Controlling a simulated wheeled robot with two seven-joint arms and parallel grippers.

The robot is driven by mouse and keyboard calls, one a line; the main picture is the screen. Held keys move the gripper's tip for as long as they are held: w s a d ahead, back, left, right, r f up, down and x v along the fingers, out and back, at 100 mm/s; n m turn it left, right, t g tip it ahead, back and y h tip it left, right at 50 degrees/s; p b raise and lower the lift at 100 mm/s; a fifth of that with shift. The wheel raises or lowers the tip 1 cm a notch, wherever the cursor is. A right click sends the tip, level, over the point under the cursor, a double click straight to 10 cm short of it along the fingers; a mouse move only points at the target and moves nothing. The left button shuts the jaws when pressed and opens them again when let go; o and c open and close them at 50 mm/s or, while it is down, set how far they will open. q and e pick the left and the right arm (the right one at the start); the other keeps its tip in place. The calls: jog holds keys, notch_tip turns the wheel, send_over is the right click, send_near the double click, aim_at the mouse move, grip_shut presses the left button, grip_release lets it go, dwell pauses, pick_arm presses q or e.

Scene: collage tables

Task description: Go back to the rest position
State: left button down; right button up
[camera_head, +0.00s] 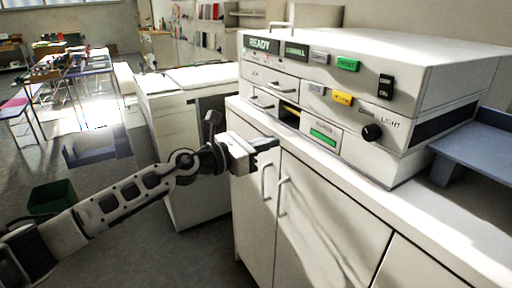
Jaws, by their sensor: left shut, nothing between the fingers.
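My left gripper (264,145) reaches in from the left at the end of my white and black left arm. It is shut and empty, close to the front edge of the white counter, below the white machine (400,75) with labelled buttons and small drawers. My right gripper is not in view.
The white cabinet (325,215) under the counter has two bar handles. A blue-grey stand (480,150) is at the right. A white cabinet unit (180,150) stands behind my left arm, and a green bin (52,197) is on the floor. Open floor lies at the left.

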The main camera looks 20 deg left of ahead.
pick_arm(q)
jog(key=s+d+f+m+g+y, duration=0.1)
jog(key=s+f+m+g+y, duration=0.2)
jog(key=s+f+m, duration=2.7)
jog(key=y, duration=0.5)
jog(key=shift+s+d+f+y, duration=0.2)
jog(key=shift+s+d+y, duration=0.1)
jog(key=shift+s, duration=0.1)
